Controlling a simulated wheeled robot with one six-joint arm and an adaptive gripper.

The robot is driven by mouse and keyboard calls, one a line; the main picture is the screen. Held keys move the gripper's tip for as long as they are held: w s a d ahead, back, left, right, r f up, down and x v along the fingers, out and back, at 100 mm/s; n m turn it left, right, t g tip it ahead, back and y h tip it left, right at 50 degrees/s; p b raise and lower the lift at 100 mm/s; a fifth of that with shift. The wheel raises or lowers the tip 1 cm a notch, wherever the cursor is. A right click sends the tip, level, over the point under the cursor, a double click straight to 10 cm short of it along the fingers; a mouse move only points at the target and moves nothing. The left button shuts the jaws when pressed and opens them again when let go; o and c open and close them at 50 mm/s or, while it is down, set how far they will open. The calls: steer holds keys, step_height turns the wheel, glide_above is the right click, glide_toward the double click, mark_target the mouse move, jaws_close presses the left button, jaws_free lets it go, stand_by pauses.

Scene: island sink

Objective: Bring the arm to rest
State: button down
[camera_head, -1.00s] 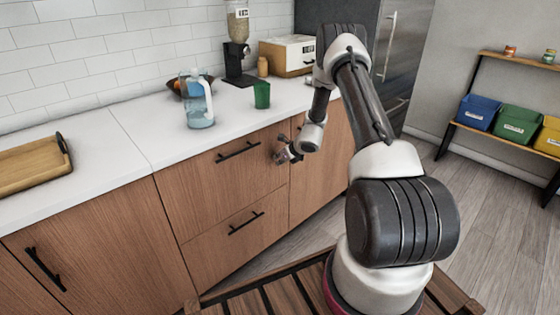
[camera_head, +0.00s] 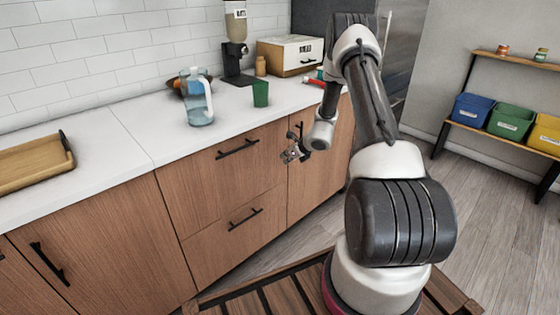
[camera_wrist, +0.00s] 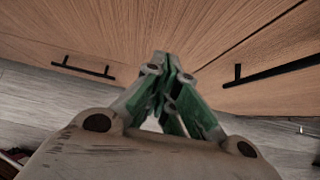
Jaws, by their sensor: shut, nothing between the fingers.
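My gripper (camera_head: 290,153) hangs in front of the wooden cabinet fronts, below the counter edge, in the head view. Its fingers are together with nothing between them, as the wrist view (camera_wrist: 168,62) shows. The arm is bent, with its upper links raised and the wrist hanging down to the left. In the wrist view the fingers point toward the wooden cabinet front (camera_wrist: 140,30), apart from it as far as I can tell.
The white counter (camera_head: 130,125) holds a wooden tray (camera_head: 30,168), a clear jug (camera_head: 198,105), a green cup (camera_head: 261,94), a dispenser (camera_head: 236,45) and a white box (camera_head: 290,55). Black drawer handles (camera_head: 237,149) stick out. A shelf (camera_head: 500,132) with coloured bins stands right. The floor between is clear.

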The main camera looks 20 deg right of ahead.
steer(key=s+a+r+n+g+y, duration=0.25)
steer(key=s+r+n, duration=0.35)
steer(key=s, duration=0.4)
steer(key=s+a+r+n+g+y, duration=0.1)
steer(key=s+a+r+n+g, duration=0.3)
steer(key=s+n, duration=0.55)
steer(key=s+r+n+t+h, duration=0.1)
steer(key=s+r+n+h, duration=0.2)
steer(key=s+r+n, duration=0.5)
steer(key=s+a+r+n+t+h, duration=0.1)
steer(key=s+r+n+h, duration=0.2)
steer(key=s+r+n, duration=0.6)
steer(key=s+r, duration=0.8)
steer(key=r, duration=0.4)
steer(key=shift+s+r, duration=0.2)
steer(key=shift+s, duration=0.1)
